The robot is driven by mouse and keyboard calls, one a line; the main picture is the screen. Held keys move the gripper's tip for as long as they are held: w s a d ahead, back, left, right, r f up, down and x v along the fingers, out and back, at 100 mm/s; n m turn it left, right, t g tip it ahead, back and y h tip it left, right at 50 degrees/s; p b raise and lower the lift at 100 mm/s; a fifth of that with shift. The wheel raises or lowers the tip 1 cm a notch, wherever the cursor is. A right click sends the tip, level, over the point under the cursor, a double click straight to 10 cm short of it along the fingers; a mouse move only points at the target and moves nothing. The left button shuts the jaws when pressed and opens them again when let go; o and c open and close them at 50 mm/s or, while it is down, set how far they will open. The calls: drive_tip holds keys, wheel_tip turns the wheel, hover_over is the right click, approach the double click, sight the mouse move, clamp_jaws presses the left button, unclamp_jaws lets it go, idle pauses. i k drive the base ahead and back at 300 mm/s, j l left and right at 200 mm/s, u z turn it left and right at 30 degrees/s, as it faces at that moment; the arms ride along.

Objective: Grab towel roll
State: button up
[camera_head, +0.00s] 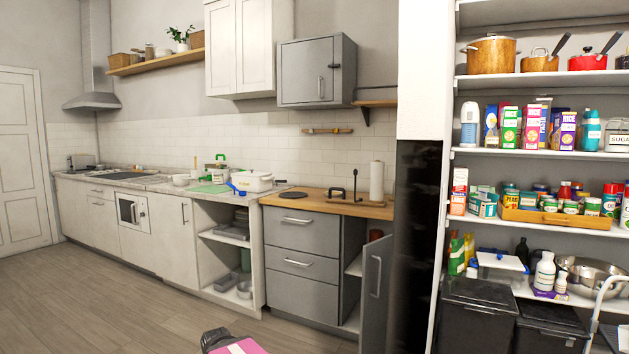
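The towel roll (376,182) is white and stands upright at the right end of the wooden countertop (330,203), near the wall edge. Nothing visible is gripping the roll. I cannot make out my gripper in this view. A dark rounded part and a pink piece (237,347) are cut off at the bottom edge, and I cannot tell what they are.
Below the roll, a grey cabinet door (376,292) stands open into the room. To the right are a dark column and a shelf (540,152) full of groceries, with black bins (476,312) below. The wooden floor (110,300) is clear at left and centre.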

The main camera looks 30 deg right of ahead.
sight(376, 168)
drive_tip(key=i+u, duration=0.5)
drive_tip(key=i, duration=0.65)
